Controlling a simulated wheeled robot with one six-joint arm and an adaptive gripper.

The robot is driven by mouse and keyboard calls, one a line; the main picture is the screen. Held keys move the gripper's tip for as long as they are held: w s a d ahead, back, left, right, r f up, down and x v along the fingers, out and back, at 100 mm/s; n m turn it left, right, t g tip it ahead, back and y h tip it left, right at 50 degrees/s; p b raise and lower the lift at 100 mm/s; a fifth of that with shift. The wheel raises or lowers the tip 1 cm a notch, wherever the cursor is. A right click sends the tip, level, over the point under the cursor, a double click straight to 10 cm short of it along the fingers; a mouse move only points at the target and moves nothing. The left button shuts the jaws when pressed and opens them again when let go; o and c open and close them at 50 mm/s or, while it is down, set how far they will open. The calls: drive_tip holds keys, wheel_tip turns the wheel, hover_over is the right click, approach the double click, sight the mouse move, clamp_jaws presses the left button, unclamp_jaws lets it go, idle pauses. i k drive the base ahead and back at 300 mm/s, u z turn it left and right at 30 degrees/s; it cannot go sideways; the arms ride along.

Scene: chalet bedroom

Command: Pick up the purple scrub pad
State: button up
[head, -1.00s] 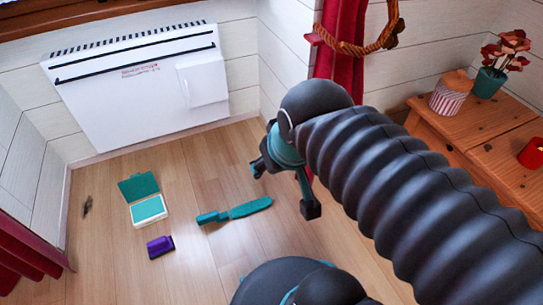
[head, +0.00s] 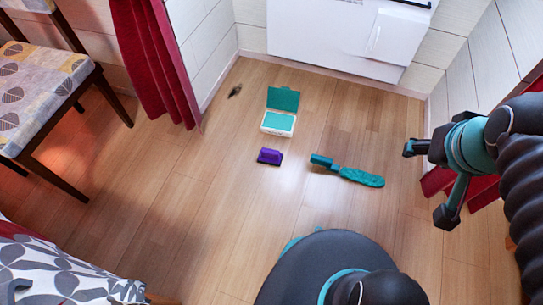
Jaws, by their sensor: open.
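The purple scrub pad (head: 270,157) lies on the wooden floor near the middle of the head view, just below a small open box. My gripper (head: 427,184) is at the right of the view, open and empty. It is held up well apart from the pad, to the pad's right, with its two fingers spread. Nothing covers the pad.
The white box with a teal lid (head: 279,122) and a teal brush-like tool (head: 347,172) lie near the pad. A small dark object (head: 235,91) is by the wall. A chair (head: 60,95) stands left, a patterned cloth (head: 60,270) lower left. Floor left of the pad is clear.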

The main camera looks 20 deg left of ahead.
sight(270, 157)
drive_tip(key=u, duration=1.1)
drive_tip(key=k, duration=1.05)
drive_tip(key=z, duration=1.1)
